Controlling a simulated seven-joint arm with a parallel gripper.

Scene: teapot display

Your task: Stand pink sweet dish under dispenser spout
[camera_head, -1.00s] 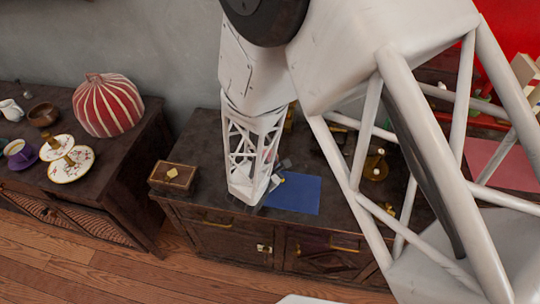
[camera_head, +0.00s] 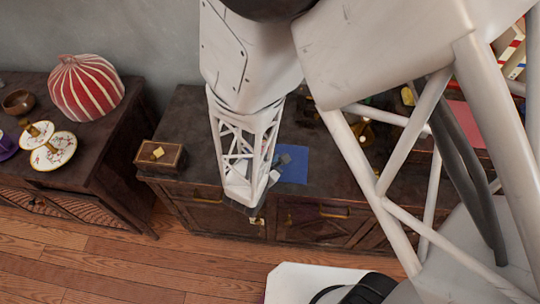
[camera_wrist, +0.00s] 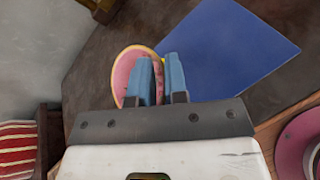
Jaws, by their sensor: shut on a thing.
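The pink sweet dish (camera_wrist: 124,68) has a gold rim and shows in the wrist view, tilted, at the left finger of my gripper (camera_wrist: 161,80). The blue-tipped fingers are shut on its edge. In the head view the arm's white lattice end hangs over the front of the middle cabinet, left of the blue mat (camera_head: 293,166); the dish is hidden there. The mat also shows in the wrist view (camera_wrist: 235,50), right of the fingers. I cannot make out a dispenser spout; brass pieces (camera_head: 366,133) stand partly hidden behind my arm.
A brown box (camera_head: 162,157) with a gold top sits at the cabinet's left end. A pink round thing (camera_wrist: 298,145), cut off, shows at the wrist view's lower right.

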